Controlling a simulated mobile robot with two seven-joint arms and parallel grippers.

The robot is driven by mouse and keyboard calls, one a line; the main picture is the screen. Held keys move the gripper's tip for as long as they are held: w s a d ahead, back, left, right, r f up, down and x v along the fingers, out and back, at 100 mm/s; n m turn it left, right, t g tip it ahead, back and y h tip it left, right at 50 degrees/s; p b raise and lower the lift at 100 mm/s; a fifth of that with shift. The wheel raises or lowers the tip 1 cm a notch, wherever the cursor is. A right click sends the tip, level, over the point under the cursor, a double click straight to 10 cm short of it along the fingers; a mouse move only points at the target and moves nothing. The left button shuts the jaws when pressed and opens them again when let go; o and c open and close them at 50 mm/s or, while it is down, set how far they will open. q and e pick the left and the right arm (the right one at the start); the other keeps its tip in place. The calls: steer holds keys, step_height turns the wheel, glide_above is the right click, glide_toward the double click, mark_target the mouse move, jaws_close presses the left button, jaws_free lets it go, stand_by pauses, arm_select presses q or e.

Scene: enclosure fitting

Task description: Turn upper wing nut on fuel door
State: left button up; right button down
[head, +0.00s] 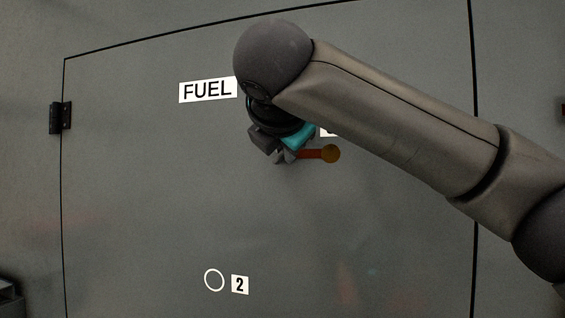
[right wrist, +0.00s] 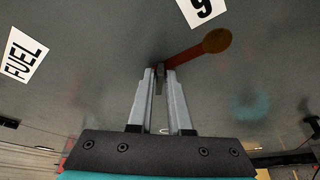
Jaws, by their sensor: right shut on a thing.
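The fuel door (head: 140,200) is a grey panel with a white FUEL label (head: 208,90). The upper wing nut (head: 316,154) shows as an orange-red arm with a round, yellow-brown end, pointing right in the head view. In the right wrist view the wing nut (right wrist: 196,55) points up and right from the fingertips. My right gripper (head: 284,157) is at the door, with its fingers (right wrist: 160,74) closed around the nut's inner part, which they mostly hide. My left gripper is not in view.
A black hinge (head: 60,117) is on the door's left edge. Lower down are a white ring (head: 214,280) and a label 2 (head: 240,285). A digit label (right wrist: 202,8), apparently 9, is close to the nut. My right arm covers the door's upper right.

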steer(key=m+t+b, duration=0.2)
steer(key=m+b, duration=0.3)
steer(key=m, duration=0.1)
steer(key=f+m+t+b, duration=0.1)
steer(key=m+t+b, duration=0.1)
steer(key=m+b, duration=0.3)
steer(key=f+m+t+b, duration=0.1)
steer(key=m+t+b, duration=0.1)
steer(key=m+b, duration=0.3)
steer(key=shift+m+t+b, duration=0.3)
steer(key=shift+m+b, duration=0.1)
steer(key=shift+m, duration=0.7)
steer(key=m+h, duration=0.1)
steer(key=m, duration=0.2)
steer(key=shift+a+m+b, duration=0.15)
steer(key=shift+m+b, duration=0.15)
steer(key=shift+b, duration=0.1)
steer(key=m+h, duration=0.2)
steer(key=m, duration=0.1)
steer(key=shift+w+a+m+t, duration=0.1)
steer(key=shift+m+t, duration=0.2)
steer(key=shift+r+m+h+p, duration=0.1)
steer(key=shift+m+h+p, duration=0.25)
steer(key=shift+m+h, duration=1.4)
steer(key=shift+m+y, duration=0.35)
steer(key=shift+m, duration=0.2)
steer(key=c, duration=0.8)
jaws_free()
steer(key=shift+c, duration=0.2)
